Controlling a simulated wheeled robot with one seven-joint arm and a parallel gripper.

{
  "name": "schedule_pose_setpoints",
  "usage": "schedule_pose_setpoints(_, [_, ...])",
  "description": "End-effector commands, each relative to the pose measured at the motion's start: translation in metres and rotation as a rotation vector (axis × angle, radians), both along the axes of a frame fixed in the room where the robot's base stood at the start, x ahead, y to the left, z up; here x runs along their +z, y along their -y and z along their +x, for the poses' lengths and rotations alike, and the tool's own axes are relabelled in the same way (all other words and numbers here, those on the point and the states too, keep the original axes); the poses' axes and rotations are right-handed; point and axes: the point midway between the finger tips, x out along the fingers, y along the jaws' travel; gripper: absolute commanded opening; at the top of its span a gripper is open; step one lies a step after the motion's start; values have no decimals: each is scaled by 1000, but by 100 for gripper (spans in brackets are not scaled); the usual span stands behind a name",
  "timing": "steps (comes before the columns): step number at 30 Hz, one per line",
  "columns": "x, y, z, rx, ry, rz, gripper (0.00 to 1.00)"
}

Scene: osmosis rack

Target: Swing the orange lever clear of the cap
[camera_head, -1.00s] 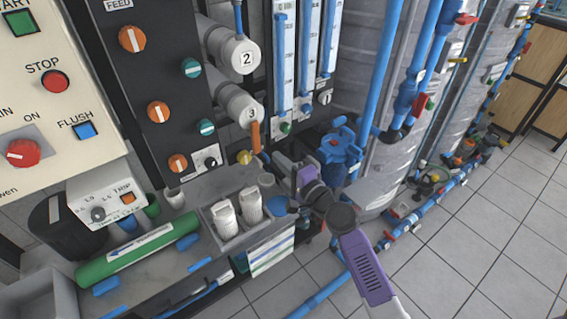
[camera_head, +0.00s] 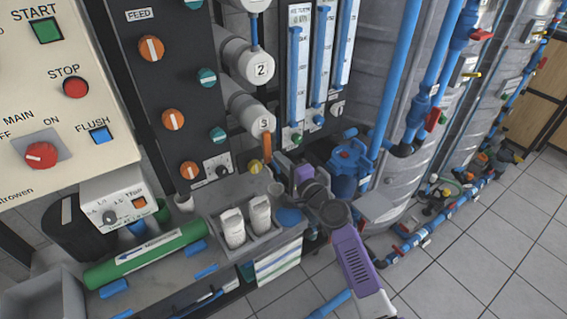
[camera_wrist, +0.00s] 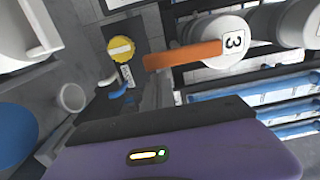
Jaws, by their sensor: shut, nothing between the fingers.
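The orange lever (camera_head: 267,149) hangs upright in front of the white end cap marked 3 (camera_head: 264,124) in the head view. In the wrist view the orange lever (camera_wrist: 183,55) lies across the picture, and its right end overlaps the face of cap 3 (camera_wrist: 228,41). My gripper (camera_head: 280,162) is beside the lower part of the lever in the head view. Its fingers are small there and partly hidden. In the wrist view my purple gripper body (camera_wrist: 170,145) fills the bottom, and the dark fingers (camera_wrist: 160,97) point up toward the lever. The fingers are shut and empty. I cannot tell whether they touch the lever.
A yellow knob (camera_wrist: 120,48) sits left of the lever. Cap 2 (camera_head: 261,69) is above cap 3. Blue flow tubes (camera_head: 298,75) stand right of the caps.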

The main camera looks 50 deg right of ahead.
Motion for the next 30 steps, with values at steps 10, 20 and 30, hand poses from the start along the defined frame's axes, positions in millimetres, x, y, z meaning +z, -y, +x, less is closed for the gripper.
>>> schedule_pose_setpoints(10, [-6, -11, 9, 2, -1, -1, 0])
schedule_pose_setpoints(20, [-7, -28, 14, 3, -1, 0, 0])
schedule_pose_setpoints(30, [-2, -45, 19, 2, 0, -1, 0])
